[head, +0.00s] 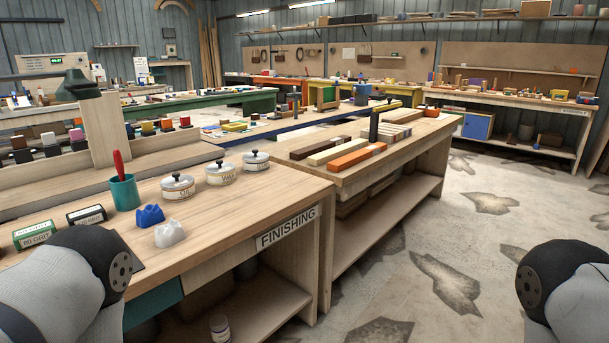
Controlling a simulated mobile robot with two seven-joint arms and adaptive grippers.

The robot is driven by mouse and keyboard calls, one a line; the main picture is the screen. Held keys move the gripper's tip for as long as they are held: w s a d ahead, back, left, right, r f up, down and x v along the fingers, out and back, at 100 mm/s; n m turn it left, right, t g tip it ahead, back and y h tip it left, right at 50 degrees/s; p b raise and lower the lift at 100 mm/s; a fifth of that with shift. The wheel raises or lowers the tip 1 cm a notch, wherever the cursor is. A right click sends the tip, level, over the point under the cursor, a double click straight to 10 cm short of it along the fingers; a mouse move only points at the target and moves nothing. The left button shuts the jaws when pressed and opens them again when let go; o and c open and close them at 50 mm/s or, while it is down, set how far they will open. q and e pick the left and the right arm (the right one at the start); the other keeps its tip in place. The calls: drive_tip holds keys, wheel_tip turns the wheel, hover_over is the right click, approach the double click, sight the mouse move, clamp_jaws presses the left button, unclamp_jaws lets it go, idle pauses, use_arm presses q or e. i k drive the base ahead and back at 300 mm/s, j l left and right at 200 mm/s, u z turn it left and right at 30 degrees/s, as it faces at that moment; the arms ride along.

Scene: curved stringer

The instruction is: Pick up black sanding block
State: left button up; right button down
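A black sanding block (86,215) with a white label lies on the finishing bench (225,205), at the left of the head view. A green sanding block (35,233) marked 80 GRIT sits just to its left and nearer to me. My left arm shows at the lower left, in front of the bench, and covers part of its near edge. My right arm shows at the lower right, over the floor. Neither gripper is in view.
A teal cup (124,192) with a red-handled tool stands just right of the black block. Blue (150,216) and white (170,234) shaped pieces and several lidded tins (178,186) lie further right. Open floor (445,270) is at the right.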

sight(96, 214)
drive_tip(key=u, duration=1.3)
